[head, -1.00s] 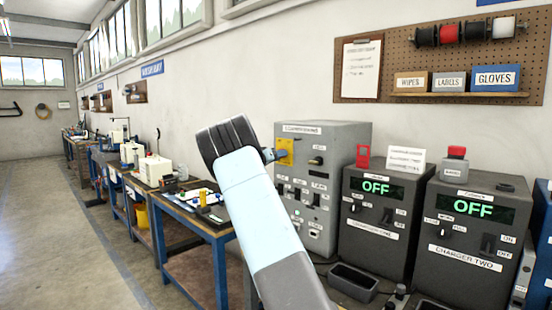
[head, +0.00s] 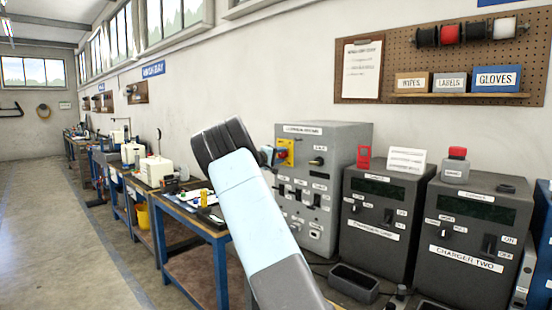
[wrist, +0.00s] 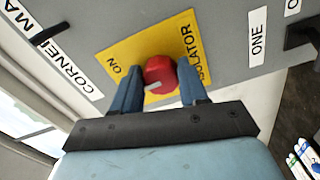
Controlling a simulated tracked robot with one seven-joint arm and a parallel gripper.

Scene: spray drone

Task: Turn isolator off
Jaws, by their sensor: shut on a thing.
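The isolator is a red rotary knob (wrist: 160,74) on a yellow plate (wrist: 140,50) marked "ON" and "ISOLATOR" on a grey cabinet (head: 345,140). My gripper (wrist: 160,88) has one blue finger on each side of the knob and is shut on it. A pale mark shows on the knob's lower left part. The displays of the left charger (head: 377,187) and charger two (head: 478,207) are dark.
The chargers stand right of the cabinet, with a black tray (head: 353,281) in front. A blue-framed workbench (head: 190,225) is at left. Open floor (head: 70,240) lies further left.

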